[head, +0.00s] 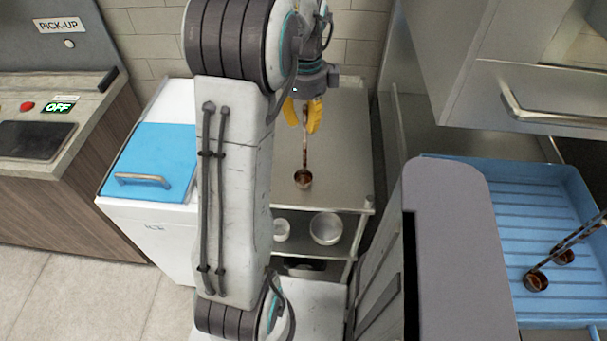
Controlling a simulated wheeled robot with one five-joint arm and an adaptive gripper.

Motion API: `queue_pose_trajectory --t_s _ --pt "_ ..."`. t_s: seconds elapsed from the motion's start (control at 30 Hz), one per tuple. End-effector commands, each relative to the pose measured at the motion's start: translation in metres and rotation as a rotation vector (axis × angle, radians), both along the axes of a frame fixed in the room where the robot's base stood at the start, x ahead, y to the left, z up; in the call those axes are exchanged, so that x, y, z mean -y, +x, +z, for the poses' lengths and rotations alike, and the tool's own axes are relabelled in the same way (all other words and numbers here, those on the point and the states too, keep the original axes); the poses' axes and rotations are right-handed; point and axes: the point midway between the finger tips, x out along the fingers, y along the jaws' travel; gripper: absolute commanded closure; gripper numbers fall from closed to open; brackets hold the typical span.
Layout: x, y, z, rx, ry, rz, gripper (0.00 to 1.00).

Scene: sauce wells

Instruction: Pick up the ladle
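A ladle (304,158) with a thin brown handle and a small round cup is over the grey metal cart top (340,150). Its cup is at the lower end, and its handle runs up between the yellow fingers of my gripper (303,116). The fingers stand on either side of the handle, and the right one looks very near it. I cannot tell whether they grip it, or whether the cup rests on the cart top. Two similar ladles (537,281) (563,256) are in the blue tray (480,180) at the right.
Bowls (326,228) stand on the cart's lower shelf. A white bin with a blue lid (155,160) is left of the cart. A counter with an OFF display (59,107) is at far left. A metal cabinet with a handle (550,115) overhangs the upper right.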

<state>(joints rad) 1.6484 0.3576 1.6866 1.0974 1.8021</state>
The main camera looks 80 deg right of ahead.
Motion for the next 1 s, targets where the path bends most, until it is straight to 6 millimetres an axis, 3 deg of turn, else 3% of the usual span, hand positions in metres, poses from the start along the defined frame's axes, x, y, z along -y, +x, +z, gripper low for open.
queue_pose_trajectory --t_s 0.23,0.77,1.0 --pt "0.000 0.000 0.000 0.000 0.000 0.000 1.00" --pt "0.000 0.000 0.002 0.000 0.001 0.000 1.00" --pt "0.001 0.000 0.019 0.000 -0.003 0.000 1.00"
